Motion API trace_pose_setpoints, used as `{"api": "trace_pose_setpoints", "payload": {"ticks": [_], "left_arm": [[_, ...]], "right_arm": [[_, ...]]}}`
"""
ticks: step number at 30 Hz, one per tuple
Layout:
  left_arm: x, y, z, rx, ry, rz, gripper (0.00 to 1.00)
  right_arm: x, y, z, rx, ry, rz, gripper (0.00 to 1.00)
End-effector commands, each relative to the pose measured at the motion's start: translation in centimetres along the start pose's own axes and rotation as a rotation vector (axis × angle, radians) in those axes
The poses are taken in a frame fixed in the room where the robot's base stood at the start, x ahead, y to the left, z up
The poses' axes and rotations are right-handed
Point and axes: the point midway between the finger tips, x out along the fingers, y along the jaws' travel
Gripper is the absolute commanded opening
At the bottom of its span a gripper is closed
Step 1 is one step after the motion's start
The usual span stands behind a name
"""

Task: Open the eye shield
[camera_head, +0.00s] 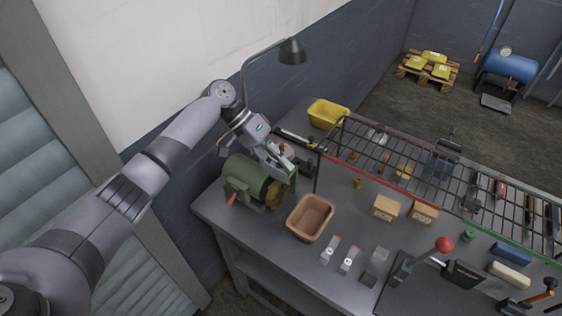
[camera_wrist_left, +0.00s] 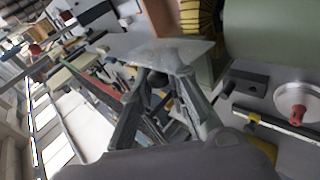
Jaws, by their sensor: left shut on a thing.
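The green bench grinder (camera_head: 250,182) stands at the left end of the workbench, with a yellow-brown wheel (camera_head: 274,194) on its right side. The wheel also shows at the top of the left wrist view (camera_wrist_left: 196,22), beside the green housing (camera_wrist_left: 275,38). My left gripper (camera_head: 279,163) is above the wheel end of the grinder. In the left wrist view its fingers (camera_wrist_left: 168,90) are closed at the edge of the eye shield (camera_wrist_left: 165,52), a pale see-through plate beside the wheel. In the head view the gripper mostly hides the shield. My right gripper is not in view.
An orange-brown bin (camera_head: 311,217) stands just right of the grinder. A desk lamp (camera_head: 291,52) arches behind my left gripper. A wire rack (camera_head: 420,170) fills the back of the bench. Small boxes (camera_head: 386,208) and a red-knobbed lever (camera_head: 444,244) stand farther right.

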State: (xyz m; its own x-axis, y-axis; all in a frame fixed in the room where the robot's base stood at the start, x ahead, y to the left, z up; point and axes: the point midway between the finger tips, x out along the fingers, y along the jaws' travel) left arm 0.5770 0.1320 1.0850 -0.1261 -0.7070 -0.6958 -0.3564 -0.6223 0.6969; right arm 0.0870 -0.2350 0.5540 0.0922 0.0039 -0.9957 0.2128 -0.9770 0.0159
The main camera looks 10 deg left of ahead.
Motion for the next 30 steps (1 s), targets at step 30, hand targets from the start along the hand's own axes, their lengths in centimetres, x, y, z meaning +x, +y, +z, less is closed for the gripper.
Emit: {"api": "trace_pose_setpoints", "payload": {"ticks": [30], "left_arm": [[-3.7,-0.1,-0.1,0.001,0.005,-0.003,0.36]], "right_arm": [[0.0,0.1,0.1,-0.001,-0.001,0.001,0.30]]}}
